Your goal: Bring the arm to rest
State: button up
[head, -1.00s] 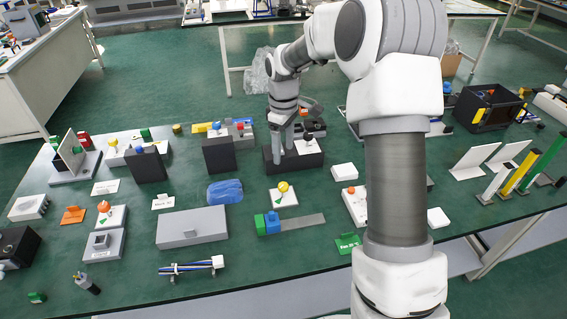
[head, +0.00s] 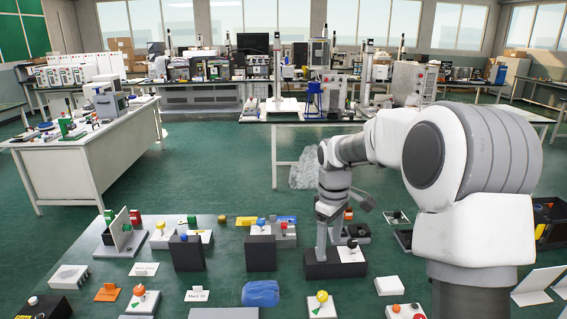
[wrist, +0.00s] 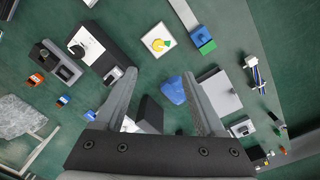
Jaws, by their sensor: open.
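My gripper (head: 323,245) is in the middle of the head view, pointing down at the bench. Its fingers overlap a black block (head: 318,270) with a white plate and a black knob; I cannot tell from this view how high they are above it. In the wrist view my gripper (wrist: 160,74) has its two fingers well apart with nothing between them. That block (wrist: 110,62) is to the left of the fingers there. A blue bag (wrist: 173,91) shows below, between the fingers. My arm is bent and reaches out from the right.
The green bench (head: 230,284) carries many small items: dark upright blocks (head: 187,253), an orange piece (head: 107,292), a white card (head: 197,295) and a yellow knob on a plate (head: 322,305). A black open box (head: 549,222) is at right. Green floor lies beyond the bench.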

jog(key=s+r+m+t+p, duration=0.15)
jog(key=s+r+m, duration=0.25)
jog(key=s+r, duration=0.85)
jog(key=s+m+t, duration=0.3)
jog(key=s+m, duration=0.2)
jog(key=s, duration=1.1)
jog(key=shift+r+t+p, duration=0.35)
jog(key=shift+r+p, duration=0.05)
jog(key=shift+s, duration=0.1)
jog(key=c, duration=0.3)
jog(key=shift+c, duration=0.3)
jog(key=shift+a, duration=0.15)
